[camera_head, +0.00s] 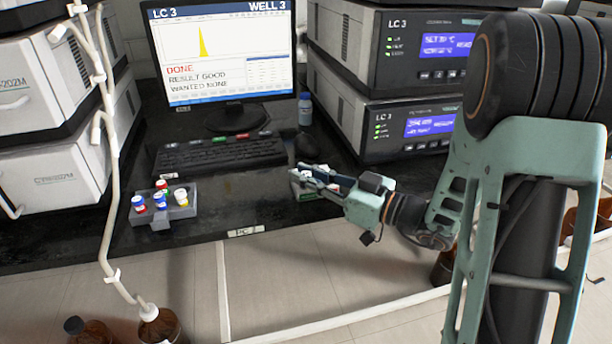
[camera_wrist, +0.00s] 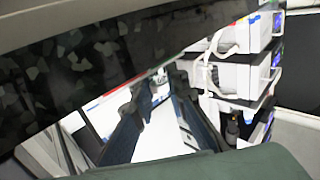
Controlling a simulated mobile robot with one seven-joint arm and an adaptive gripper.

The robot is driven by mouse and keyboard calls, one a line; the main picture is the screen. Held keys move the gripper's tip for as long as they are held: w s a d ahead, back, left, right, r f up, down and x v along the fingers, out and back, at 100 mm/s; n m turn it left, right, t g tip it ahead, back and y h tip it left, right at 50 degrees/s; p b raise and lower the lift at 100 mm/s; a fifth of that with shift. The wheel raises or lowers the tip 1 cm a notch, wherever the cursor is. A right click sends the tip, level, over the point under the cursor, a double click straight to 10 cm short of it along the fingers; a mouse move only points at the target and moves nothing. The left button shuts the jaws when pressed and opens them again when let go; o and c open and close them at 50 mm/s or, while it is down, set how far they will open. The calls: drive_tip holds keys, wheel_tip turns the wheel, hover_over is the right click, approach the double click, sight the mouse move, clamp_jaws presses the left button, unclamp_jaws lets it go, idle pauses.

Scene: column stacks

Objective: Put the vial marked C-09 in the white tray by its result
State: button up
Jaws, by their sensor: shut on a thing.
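My gripper (camera_head: 316,178) is low over the dark bench, right of the keyboard, with its fingers pointing left. It is shut on a small pale thing, which also shows as a whitish shape (camera_wrist: 160,88) between the fingertips in the wrist view. I take it for a vial, but the fingers cover most of it and no mark such as C-09 can be read. A pale, greenish-white item (camera_head: 303,193) lies under the fingers, partly hidden; I cannot tell whether it is the white tray. The monitor (camera_head: 222,50) reads LC 3, WELL 3, DONE, RESULT GOOD, WANTED NONE.
A keyboard (camera_head: 220,152) lies before the monitor. A small capped bottle (camera_head: 305,109) stands beside the stacked LC 3 units (camera_head: 400,130). Brown bottles (camera_head: 160,327) stand below the bench edge. Bench between rack and gripper is clear.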

idle(0.4)
drive_tip(key=o, duration=0.9)
